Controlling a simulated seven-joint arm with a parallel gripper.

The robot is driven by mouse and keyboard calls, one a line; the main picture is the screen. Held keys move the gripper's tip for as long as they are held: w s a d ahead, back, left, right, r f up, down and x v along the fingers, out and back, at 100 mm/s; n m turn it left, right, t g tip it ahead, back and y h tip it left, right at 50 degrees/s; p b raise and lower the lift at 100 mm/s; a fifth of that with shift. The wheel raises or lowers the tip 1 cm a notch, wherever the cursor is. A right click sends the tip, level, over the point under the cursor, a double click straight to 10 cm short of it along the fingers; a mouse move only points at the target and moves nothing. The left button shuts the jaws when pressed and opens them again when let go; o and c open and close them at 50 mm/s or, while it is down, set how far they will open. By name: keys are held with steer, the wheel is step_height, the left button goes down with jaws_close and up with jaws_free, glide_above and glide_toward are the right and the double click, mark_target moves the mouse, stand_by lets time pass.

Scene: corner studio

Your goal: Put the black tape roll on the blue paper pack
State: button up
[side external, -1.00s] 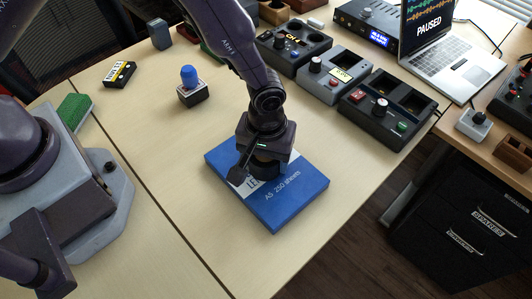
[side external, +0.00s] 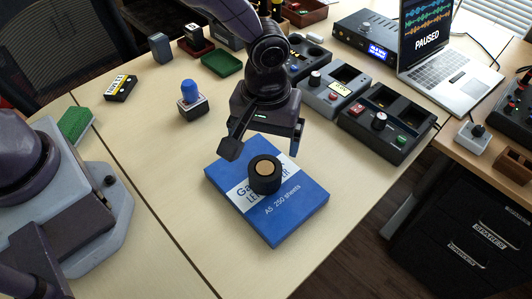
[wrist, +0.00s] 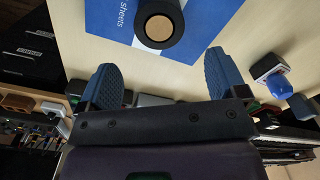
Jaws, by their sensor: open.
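The black tape roll (side external: 265,174) lies flat on top of the blue paper pack (side external: 292,222), near its middle, with its tan core facing up. In the wrist view the tape roll (wrist: 160,24) and part of the pack (wrist: 100,18) show at the top. My gripper (side external: 262,148) is above and just behind the roll in the side view, apart from it. Its fingers are spread wide and empty, and both fingertips show in the wrist view (wrist: 165,75).
A blue-topped device (side external: 192,100) and a yellow-black box (side external: 121,88) stand to the left. Dark control boxes (side external: 388,116) and a laptop (side external: 440,60) are at the right. A green tray (side external: 222,63) is behind. The table in front of the pack is clear.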

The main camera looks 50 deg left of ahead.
steer(key=s+a+r+m+t+h, duration=0.1)
steer(key=s+a+r, duration=0.1)
steer(key=a+r, duration=0.45)
steer(key=s+a+r+m+t, duration=0.15)
steer(key=a+r, duration=0.25)
steer(key=r, duration=0.6)
steer(key=s+a+r+m+t, duration=0.1)
steer(key=s+a+r+m, duration=0.1)
steer(key=s+a, duration=0.2)
steer(key=s+a+r+m+t+y, duration=0.1)
steer(key=s+a+r+t, duration=0.1)
steer(key=s+a, duration=0.3)
steer(key=shift+s+r+m, duration=0.35)
steer(key=shift+s+r, duration=0.35)
steer(key=shift+r, duration=0.1)
